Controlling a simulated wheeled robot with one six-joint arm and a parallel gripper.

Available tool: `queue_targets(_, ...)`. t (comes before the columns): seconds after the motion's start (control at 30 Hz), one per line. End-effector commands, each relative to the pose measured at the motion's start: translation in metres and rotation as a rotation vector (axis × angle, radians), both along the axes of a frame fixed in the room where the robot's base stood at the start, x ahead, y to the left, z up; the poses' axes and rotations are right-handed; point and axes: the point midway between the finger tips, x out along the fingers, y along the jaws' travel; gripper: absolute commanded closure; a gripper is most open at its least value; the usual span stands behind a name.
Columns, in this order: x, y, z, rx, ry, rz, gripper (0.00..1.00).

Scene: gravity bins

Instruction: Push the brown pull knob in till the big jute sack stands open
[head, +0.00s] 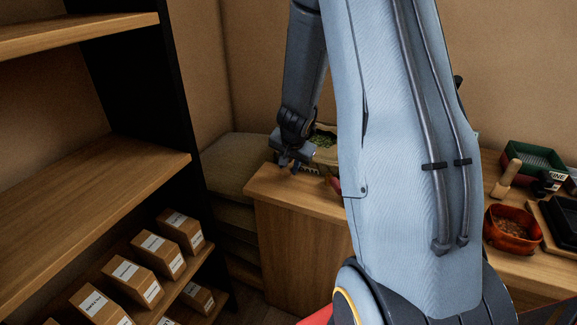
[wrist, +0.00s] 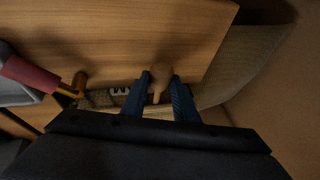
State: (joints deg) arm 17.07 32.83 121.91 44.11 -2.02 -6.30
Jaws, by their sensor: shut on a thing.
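My gripper (head: 290,166) is at the left end of the wooden counter, low over its top. In the wrist view its two dark fingers (wrist: 161,78) are closed on either side of a small brown knob (wrist: 160,71) with a paler stem. In the head view a sack-like thing with green contents (head: 323,138) stands behind my gripper, partly hidden by my arm. I cannot tell how far its mouth is open.
The counter (head: 290,192) has a red bowl (head: 512,229) and a green tray (head: 536,160) at right. A red-handled tool (wrist: 32,76) lies close to my gripper. Stacked grey-brown sacks (head: 238,160) stand left of the counter. A shelf (head: 95,200) with cartons (head: 182,230) fills the left.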

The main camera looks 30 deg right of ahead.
Motion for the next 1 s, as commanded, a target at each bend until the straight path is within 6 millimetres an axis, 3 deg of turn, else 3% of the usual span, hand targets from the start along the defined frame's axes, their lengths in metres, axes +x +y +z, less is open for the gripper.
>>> queue_targets(0.23,0.011,-0.033,0.002,-0.001,-0.003,-0.005,1.0)
queue_targets(0.5,0.013,-0.03,0.001,-0.001,-0.003,0.001,1.0)
queue_targets(0.53,0.013,-0.029,0.001,-0.001,-0.003,0.001,0.68)
queue_targets(0.6,0.013,-0.028,0.001,-0.001,-0.002,0.003,0.56)
queue_targets(1.0,0.012,-0.028,0.003,-0.001,-0.001,0.004,0.54)
